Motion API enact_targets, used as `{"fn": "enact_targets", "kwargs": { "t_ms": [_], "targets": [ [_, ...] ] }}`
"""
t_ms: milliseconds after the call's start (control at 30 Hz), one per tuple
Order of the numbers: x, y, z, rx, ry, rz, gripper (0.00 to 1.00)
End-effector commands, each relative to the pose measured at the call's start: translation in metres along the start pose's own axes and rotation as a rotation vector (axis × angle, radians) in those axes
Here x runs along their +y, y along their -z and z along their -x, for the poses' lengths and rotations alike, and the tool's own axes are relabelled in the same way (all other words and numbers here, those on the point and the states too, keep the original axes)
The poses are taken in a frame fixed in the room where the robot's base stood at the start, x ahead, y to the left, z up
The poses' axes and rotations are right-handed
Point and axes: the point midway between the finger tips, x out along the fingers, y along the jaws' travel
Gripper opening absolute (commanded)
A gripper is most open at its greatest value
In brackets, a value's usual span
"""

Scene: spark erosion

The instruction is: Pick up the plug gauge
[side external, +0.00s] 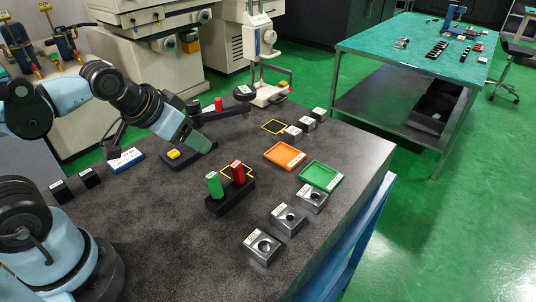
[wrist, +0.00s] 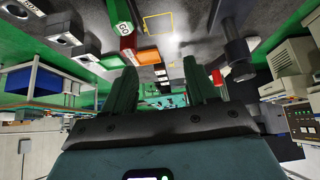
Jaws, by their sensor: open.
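A green-handled plug gauge marked GO (wrist: 123,28) and a red-handled one (wrist: 128,42) show at the upper left in the wrist view. In the side view the green plug gauge (side external: 214,184) and the red plug gauge (side external: 238,172) stand upright in a black stand (side external: 232,197) on the dark table. Their lower ends are hidden in the stand. My gripper (side external: 203,146) is up and to the left of the stand, apart from both gauges. In the wrist view its green fingers are open and empty (wrist: 161,66).
Several metal blocks with holes (side external: 288,219) line the table's right side. An orange tray (side external: 285,156) and a green tray (side external: 321,175) lie behind the stand. A black block with a yellow top (side external: 174,155) sits below my gripper. The front of the table (side external: 160,230) is clear.

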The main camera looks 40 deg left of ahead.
Motion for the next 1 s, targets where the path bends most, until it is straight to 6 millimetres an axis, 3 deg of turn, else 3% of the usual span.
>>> {"fn": "enact_targets", "kwargs": {
  "t_ms": [367, 700, 1000],
  "targets": [
    [0.004, 0.008, 0.001, -0.054, -0.008, 0.002, 0.57],
    [0.030, 0.044, -0.007, -0.368, -0.025, 0.005, 0.57],
    [0.051, 0.061, -0.022, -0.585, -0.011, 0.001, 0.57]
  ]
}}
